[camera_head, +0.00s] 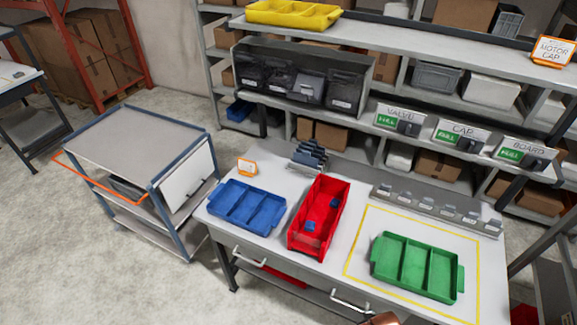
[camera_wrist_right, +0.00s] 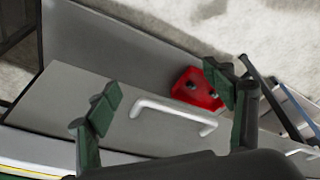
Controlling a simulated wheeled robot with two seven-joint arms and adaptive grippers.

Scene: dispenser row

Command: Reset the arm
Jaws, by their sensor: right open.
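My right gripper (camera_wrist_right: 163,88) shows in the right wrist view, with its two dark green fingers spread wide and nothing between them. Behind the fingers is a grey drawer front with a white bar handle (camera_wrist_right: 172,112). I cannot tell the exact distance from the fingers to the handle. My left gripper is in no view.
The workbench (camera_head: 272,256) holds a blue tray (camera_head: 247,207), a red bin (camera_head: 318,215) with blue pieces, and a green tray (camera_head: 416,267) inside a yellow outline. A cart (camera_head: 140,140) stands left. Shelves and labelled dispensers (camera_head: 398,117) stand behind. Floor in front of the cart is clear.

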